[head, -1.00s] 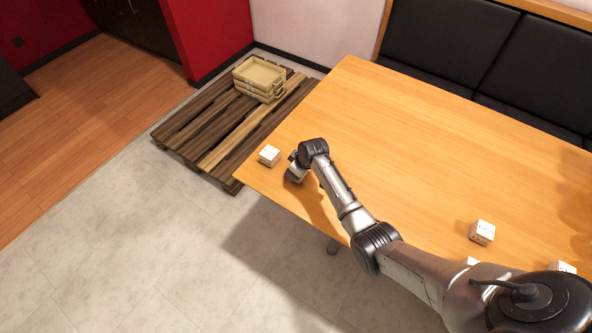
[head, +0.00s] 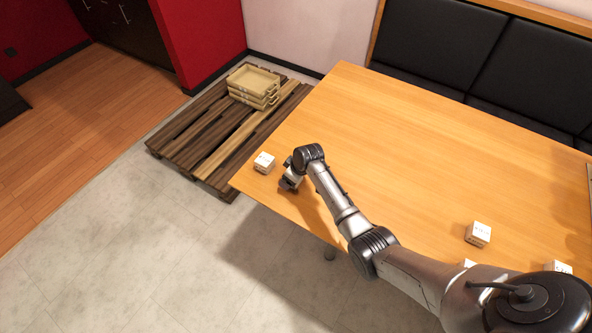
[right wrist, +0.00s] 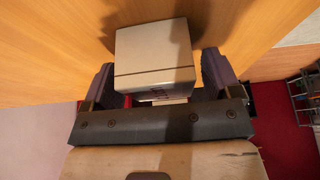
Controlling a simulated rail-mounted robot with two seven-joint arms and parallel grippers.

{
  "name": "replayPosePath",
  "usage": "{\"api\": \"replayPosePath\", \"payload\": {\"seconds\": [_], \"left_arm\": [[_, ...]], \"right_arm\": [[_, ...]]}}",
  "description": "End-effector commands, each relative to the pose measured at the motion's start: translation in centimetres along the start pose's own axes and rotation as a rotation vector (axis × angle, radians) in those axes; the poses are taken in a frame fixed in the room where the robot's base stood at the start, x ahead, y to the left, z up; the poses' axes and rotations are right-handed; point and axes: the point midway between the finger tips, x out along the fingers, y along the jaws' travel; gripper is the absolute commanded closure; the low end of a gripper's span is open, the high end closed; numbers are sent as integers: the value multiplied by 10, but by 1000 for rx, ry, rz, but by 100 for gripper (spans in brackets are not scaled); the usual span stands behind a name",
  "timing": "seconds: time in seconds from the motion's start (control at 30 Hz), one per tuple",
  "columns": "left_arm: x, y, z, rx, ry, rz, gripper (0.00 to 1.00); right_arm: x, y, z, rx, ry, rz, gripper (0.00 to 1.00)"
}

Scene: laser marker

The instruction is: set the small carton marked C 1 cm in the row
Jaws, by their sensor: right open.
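My right gripper (head: 287,184) is low over the table near its left corner. In the right wrist view its fingers (right wrist: 160,85) are open, on either side of a small white carton (right wrist: 155,55) with a gap at each side. The print on that carton's side is unreadable here. In the head view the gripper and arm largely hide this spot. Another small white carton (head: 264,162) sits just left of the gripper, close to the table's edge. Which carton bears the C cannot be read. My left gripper is not in view.
More white cartons stand at the table's (head: 400,130) lower right, one in the clear (head: 478,234) and others partly behind my arm. Stacked tan trays (head: 253,86) rest on a wooden pallet (head: 205,135) beyond the table's left edge. The table's middle is clear.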

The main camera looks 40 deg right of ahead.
Motion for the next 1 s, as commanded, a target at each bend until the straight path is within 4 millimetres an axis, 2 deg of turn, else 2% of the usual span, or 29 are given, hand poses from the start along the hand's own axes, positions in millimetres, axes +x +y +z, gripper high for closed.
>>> {"api": "replayPosePath", "payload": {"seconds": [0.3, 0.5, 0.73, 1.0], "left_arm": [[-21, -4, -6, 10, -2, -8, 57], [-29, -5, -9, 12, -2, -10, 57], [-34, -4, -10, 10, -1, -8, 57], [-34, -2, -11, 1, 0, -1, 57]], "right_arm": [[-59, 1, -1, -2, 2, 3, 16], [-92, 1, -1, -2, 1, 3, 16], [-113, 0, 0, -1, 1, 1, 16], [-116, -4, 6, -2, -7, 4, 16]]}}
